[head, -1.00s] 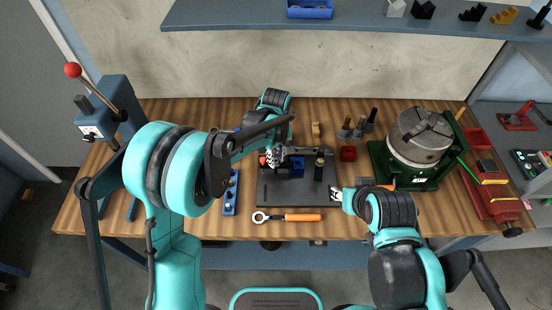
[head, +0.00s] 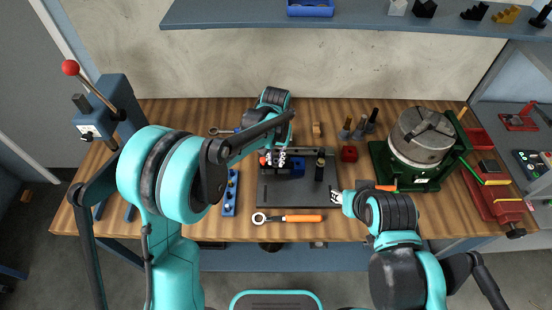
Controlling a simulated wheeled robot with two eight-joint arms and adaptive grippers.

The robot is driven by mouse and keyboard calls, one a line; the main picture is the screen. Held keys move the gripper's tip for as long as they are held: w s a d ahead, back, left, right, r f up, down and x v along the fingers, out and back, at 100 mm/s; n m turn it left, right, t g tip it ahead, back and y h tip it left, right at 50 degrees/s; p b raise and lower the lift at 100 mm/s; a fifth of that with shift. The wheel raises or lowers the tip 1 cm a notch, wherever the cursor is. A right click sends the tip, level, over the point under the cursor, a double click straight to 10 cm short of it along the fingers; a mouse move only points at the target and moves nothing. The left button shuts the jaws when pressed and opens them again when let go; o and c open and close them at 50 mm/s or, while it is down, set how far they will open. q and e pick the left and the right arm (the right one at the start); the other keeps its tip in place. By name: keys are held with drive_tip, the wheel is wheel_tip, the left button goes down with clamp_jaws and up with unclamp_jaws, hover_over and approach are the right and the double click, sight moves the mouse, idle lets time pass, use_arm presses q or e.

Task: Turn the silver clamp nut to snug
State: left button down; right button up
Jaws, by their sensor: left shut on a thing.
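My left gripper (head: 275,159) is over the back left of the dark fixture plate (head: 290,194), at the left end of a blue block (head: 297,167). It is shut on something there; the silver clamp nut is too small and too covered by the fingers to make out. A dark upright post with a brassy part (head: 320,166) stands on the plate to the right of the blue block. My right gripper (head: 335,197) is at the plate's right edge, apart from the block; its fingers are too small to read.
An orange-handled ratchet wrench (head: 288,218) lies in front of the plate. A blue bar with holes (head: 230,193) lies to its left. A red block (head: 349,154) and a green-based chuck (head: 418,140) stand to the right. Another wrench (head: 222,131) lies at the back left.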

sight(275, 161)
use_arm(q)
drive_tip(key=shift+m, duration=2.1)
drive_tip(key=c, duration=1.4)
unclamp_jaws()
drive_tip(key=shift+o, duration=0.2)
wheel_tip(275, 161, up, 12)
drive_tip(key=shift+a, duration=0.1)
